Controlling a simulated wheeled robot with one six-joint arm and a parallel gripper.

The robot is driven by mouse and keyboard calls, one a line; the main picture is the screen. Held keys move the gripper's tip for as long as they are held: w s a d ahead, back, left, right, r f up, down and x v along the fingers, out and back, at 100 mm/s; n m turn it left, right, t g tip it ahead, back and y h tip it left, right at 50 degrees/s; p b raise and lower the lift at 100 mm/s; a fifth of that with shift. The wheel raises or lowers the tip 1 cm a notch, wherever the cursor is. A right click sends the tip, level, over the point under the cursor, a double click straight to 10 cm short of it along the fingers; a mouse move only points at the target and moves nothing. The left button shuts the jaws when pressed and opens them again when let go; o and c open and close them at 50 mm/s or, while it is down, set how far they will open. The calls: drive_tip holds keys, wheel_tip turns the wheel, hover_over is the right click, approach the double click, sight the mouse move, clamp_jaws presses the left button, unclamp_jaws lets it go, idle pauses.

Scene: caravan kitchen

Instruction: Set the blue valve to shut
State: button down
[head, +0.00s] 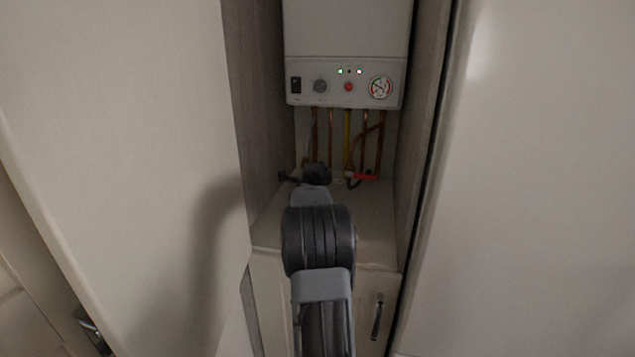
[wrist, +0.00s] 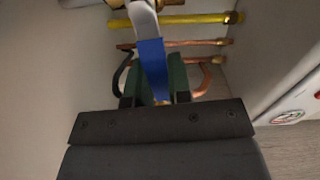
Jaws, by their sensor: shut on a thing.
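The blue valve's handle (wrist: 153,62) shows in the wrist view as a blue sleeve on a bare metal lever, running from the upper middle down between my fingers. In the picture it lies across the direction of the pipes. My gripper (wrist: 154,84) is shut on the blue handle, with one dark green finger on each side. In the head view my gripper (head: 316,174) is at the foot of the pipes under the boiler. There my wrist and arm hide the blue handle. The valve body is not clearly visible, so I cannot tell its setting for certain.
The white boiler (head: 345,85) hangs above, with knobs and a gauge. A yellow pipe (wrist: 190,18) and copper pipes (wrist: 190,43) run close to my fingers. A red handle (head: 365,177) sits just right of my gripper. Cabinet walls stand close on both sides of the niche.

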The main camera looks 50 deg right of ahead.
drive_tip(key=shift+f+m+b, duration=0.45)
drive_tip(key=shift+m+b, duration=0.15)
drive_tip(key=shift+b, duration=0.25)
drive_tip(key=c, duration=1)
unclamp_jaws()
drive_tip(key=shift+c, duration=0.2)
drive_tip(key=b+v, duration=0.1)
drive_tip(key=v, duration=1.2)
drive_tip(key=shift+s+a+b, duration=0.2)
drive_tip(key=shift+a+b, duration=0.1)
drive_tip(key=shift+b, duration=0.05)
